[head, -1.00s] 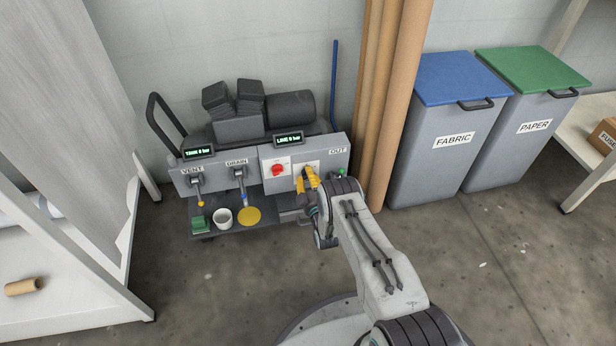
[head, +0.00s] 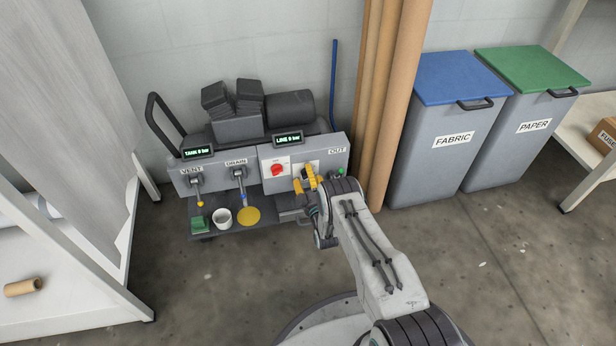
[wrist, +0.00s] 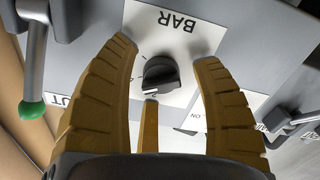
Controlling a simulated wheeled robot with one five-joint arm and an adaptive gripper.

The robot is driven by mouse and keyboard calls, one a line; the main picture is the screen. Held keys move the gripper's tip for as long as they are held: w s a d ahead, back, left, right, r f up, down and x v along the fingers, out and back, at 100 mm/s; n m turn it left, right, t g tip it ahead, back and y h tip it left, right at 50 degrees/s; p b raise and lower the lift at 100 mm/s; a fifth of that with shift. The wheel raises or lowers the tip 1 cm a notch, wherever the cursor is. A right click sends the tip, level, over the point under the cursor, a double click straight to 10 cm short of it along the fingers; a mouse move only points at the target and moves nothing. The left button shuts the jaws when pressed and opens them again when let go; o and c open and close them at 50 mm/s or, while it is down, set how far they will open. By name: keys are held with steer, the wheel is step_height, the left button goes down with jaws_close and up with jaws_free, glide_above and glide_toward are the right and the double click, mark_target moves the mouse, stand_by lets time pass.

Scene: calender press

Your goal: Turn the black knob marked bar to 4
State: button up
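The black knob (wrist: 160,75) sits on a white plate marked BAR (wrist: 176,22), which shows upside down in the wrist view. A pale pointer mark shows on the knob's lower left edge. My gripper (wrist: 167,52) is open, with one yellow finger on each side of the knob and a visible gap on both sides. In the head view my gripper (head: 306,180) is at the panel, right of the red switch, and it hides the knob. The line display (head: 289,139) and tank display (head: 198,152) are lit green; their digits are too small to read surely.
The red switch (head: 277,170) is close left of my gripper. A green-tipped OUT lever (wrist: 32,108) is beside the fingers. The vent lever (head: 197,184) and drain lever (head: 240,178) are further left. Cardboard tubes (head: 385,100) stand to the right.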

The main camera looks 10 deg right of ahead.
steer(key=s, duration=1.2)
stand_by(0.3)
stand_by(0.5)
